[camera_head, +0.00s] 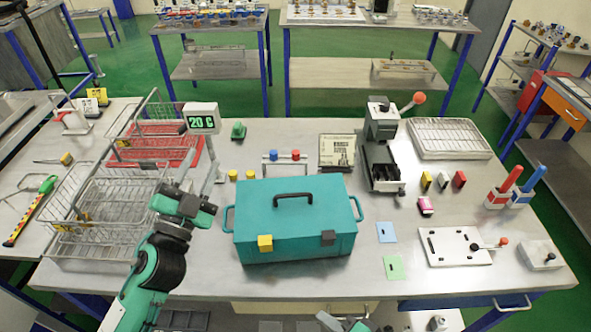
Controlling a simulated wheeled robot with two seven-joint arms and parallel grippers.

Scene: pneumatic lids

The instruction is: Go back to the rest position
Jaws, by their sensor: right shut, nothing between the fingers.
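My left arm reaches in from the bottom left, and my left gripper (205,180) is over the table between the wire baskets and the teal case. It is close to the stand of the "20 C" display (202,118); I cannot tell whether it touches it. Its fingers are small and partly hidden, so their opening is unclear. My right gripper (343,322) shows only in part at the bottom edge, in front of the table, shut and empty. The teal case (290,222) is closed in the middle of the table, with a yellow latch and a dark latch in front.
Wire baskets (95,215) and a red rack (160,150) stand left. A grey press (380,150) is behind the case. The table's front edge is near.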

